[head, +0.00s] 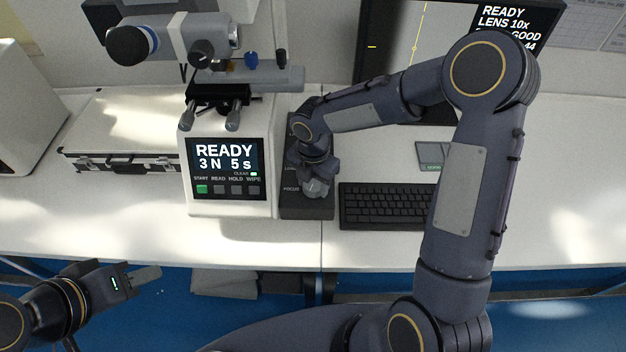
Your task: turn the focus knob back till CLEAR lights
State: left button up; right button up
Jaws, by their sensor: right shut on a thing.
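The hardness tester (230,205) stands on the bench with its microscope head above. Its screen (222,157) reads READY, 3 N 5 s. The small CLEAR lamp (254,173) at the screen's lower right glows green. To its right is a dark control box (305,211) marked FOCUS. My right gripper (316,186) points down at this box and is shut on the focus knob, which is mostly hidden under it. My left gripper (145,277) is off the bench's front edge at lower left, away from the tester; its finger gap is not clear.
A keyboard (385,206) lies right of the control box, under my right arm. A monitor (385,40) stands at the back, partly covered by that arm. A silver case (120,130) lies left of the tester. The bench front (130,225) is clear.

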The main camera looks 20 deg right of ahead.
aim_at(313, 183)
dwell(0.4)
jog(key=o, duration=1)
jog(key=shift+r, duration=0.15)
notch_tip(313, 183, up, 8)
jog(key=shift+f, duration=0.2)
